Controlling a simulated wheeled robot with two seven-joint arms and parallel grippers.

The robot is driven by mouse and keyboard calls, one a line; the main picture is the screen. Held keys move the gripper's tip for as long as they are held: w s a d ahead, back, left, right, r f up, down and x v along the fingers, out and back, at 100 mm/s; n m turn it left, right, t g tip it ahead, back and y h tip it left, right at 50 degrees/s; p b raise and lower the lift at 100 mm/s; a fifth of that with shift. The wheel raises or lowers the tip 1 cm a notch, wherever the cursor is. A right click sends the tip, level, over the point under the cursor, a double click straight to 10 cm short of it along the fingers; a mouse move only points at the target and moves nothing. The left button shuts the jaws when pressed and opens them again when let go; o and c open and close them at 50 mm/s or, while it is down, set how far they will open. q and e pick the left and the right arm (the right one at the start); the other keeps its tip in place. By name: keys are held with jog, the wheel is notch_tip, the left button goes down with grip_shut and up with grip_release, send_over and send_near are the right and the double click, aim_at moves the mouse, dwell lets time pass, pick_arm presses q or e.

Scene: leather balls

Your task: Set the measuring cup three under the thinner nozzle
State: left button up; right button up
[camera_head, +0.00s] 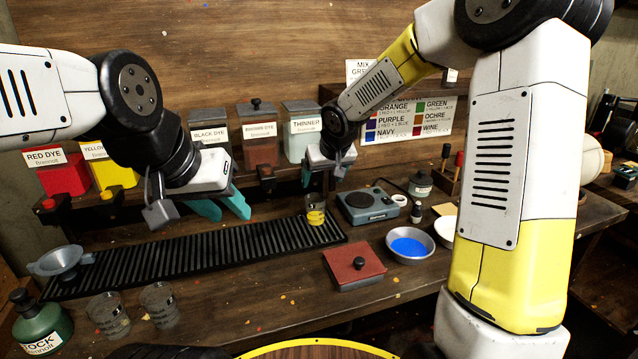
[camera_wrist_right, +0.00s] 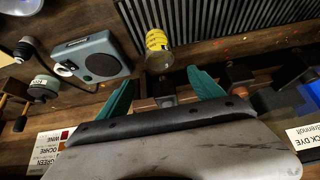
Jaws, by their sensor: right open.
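The thinner nozzle is mostly hidden by this gripper in the head view. Two clear cups (camera_head: 108,316) (camera_head: 160,304) stand at the front left. My left gripper (camera_head: 230,212) is open and empty above the rack.
Red dye (camera_head: 65,178), black dye (camera_head: 211,138) and brown dye (camera_head: 260,140) dispensers line the back. A scale (camera_head: 371,205), a blue-filled bowl (camera_head: 410,245) and a red-topped box (camera_head: 354,264) stand right of the rack. A funnel (camera_head: 62,262) and green bottle (camera_head: 40,325) are at left.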

jog(key=s+d+r+m+h, duration=0.1)
jog(key=s+d+r, duration=0.3)
jog(key=s+r, duration=0.15)
jog(key=s+d+r+m, duration=0.1)
jog(key=s+d+r, duration=0.35)
jog(key=s, duration=0.25)
jog(key=s+d, duration=0.2)
jog(key=s, duration=0.7)
jog(key=s+d+m+y, duration=0.1)
jog(key=s+d, duration=0.1)
jog(key=s, duration=0.6)
jog(key=shift+s+r, duration=0.2)
jog(key=shift+s, duration=0.2)
